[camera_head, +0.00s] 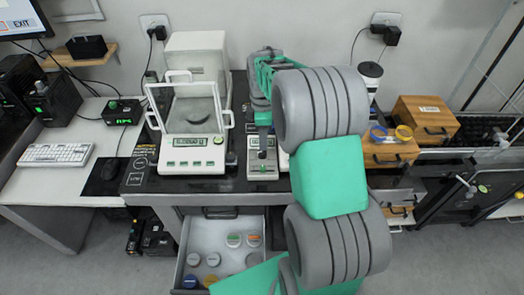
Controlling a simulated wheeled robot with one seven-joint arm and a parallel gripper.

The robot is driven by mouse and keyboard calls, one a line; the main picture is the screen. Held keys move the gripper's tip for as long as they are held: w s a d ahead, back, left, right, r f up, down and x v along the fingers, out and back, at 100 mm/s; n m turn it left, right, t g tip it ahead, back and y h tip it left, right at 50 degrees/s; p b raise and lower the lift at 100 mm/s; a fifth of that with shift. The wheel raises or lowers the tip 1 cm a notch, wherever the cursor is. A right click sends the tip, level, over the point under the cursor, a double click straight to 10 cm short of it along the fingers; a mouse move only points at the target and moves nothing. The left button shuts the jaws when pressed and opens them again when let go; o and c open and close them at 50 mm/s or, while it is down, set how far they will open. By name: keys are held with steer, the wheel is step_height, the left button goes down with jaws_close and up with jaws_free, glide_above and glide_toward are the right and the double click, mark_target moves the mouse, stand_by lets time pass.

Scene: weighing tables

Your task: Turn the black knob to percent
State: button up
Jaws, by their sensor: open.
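A small black box (124,112) with a green lit reading sits on the white desk at the left. A dark round part (113,104) on its top may be the black knob, but it is too small to tell, and I cannot read any percent mark. My gripper (263,132) is far to the right of this box, pointing down above a small scale (262,166) on the black table. The jaws are open, and they look empty. My arm hides part of the table and whatever stands behind it.
A large balance (193,157) with a clear-fronted frame stands left of my gripper. An open drawer (208,225) with several round lidded containers juts out below. A keyboard (56,154) and black mouse (110,168) lie on the desk. A wooden box (426,115) stands right.

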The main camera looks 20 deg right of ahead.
mark_target(262, 154)
step_height(262, 154, down, 6)
steer(key=shift+f+p, duration=0.25)
steer(key=shift+p, duration=0.25)
jaws_close()
stand_by(0.3)
